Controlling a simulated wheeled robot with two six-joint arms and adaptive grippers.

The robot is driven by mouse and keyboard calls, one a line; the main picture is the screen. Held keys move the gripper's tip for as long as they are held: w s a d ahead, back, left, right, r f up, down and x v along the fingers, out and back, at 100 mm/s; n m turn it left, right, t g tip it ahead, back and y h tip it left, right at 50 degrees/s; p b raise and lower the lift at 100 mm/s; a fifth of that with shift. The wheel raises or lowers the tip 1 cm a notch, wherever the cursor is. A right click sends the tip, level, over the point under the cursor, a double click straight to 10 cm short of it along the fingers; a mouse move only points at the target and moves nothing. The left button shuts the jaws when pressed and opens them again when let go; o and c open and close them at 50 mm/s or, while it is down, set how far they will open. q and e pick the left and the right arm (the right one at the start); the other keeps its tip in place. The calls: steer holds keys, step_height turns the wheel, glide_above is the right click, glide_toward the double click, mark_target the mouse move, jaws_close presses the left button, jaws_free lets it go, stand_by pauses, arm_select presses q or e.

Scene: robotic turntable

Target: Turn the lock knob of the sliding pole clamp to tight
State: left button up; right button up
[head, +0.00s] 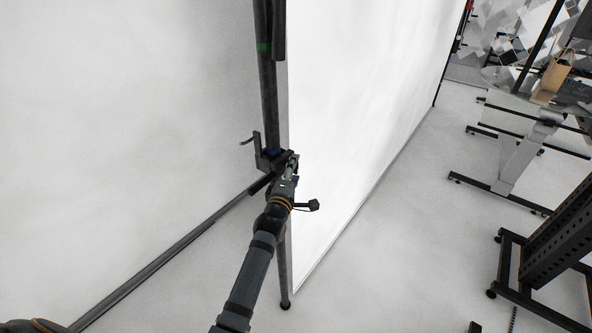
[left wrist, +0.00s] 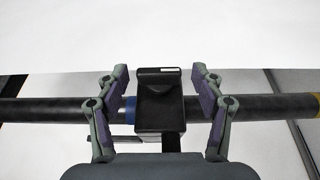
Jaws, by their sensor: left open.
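The sliding pole clamp (head: 264,160) is a dark block on the upright black pole (head: 269,105), with a thin lever-like part sticking out to its left. In the left wrist view the black clamp (left wrist: 160,118) sits between the fingers, with a raised black piece, likely the lock knob (left wrist: 158,78), at its top. My left gripper (head: 292,160) is at the clamp's right side in the head view. In the left wrist view its fingers (left wrist: 160,95) are open on either side of the clamp, with visible gaps. The knob is hidden by my gripper in the head view. My right gripper is not in view.
A large white panel (head: 350,110) stands right behind the pole. A dark floor rail (head: 165,250) runs to the lower left. Table legs (head: 515,165) and a black perforated frame (head: 560,235) stand at the right. The floor between is clear.

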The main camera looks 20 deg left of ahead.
arm_select(q)
steer(key=shift+w+f, duration=0.1)
steer(key=shift+w, duration=0.5)
steer(key=shift+w+a, duration=0.1)
steer(key=shift+w, duration=0.15)
steer(key=c, duration=1.2)
steer(key=shift+o, duration=0.2)
